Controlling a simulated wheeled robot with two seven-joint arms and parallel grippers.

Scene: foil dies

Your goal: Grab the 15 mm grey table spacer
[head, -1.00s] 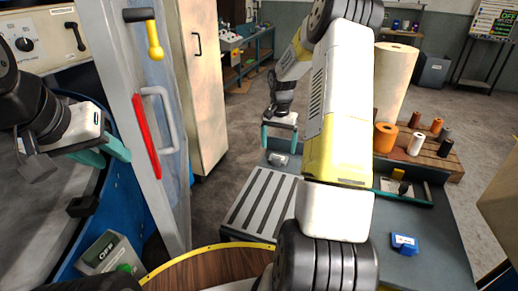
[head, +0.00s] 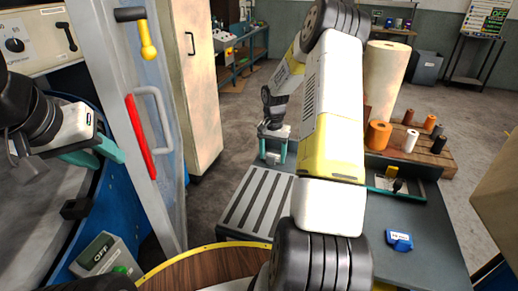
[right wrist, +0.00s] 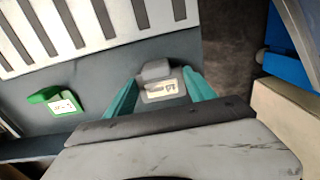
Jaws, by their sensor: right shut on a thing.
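The grey table spacer (right wrist: 156,71) is a small grey block with a pale printed label on its face. In the right wrist view it sits between the two teal fingers of my right gripper (right wrist: 160,90). My right gripper (head: 273,155) is shut on it at the far end of the grey bench, beyond the slotted plate; in the head view the spacer is mostly hidden by the gripper. I cannot tell whether it is lifted off the bench. My left gripper (head: 104,155) is at the left, empty, with its teal fingers apart.
A green labelled block (right wrist: 52,101) lies on the bench near the slotted plate (head: 258,203). A blue block (head: 399,240) lies at the bench's right. Spools (head: 378,135) stand on a wooden board behind.

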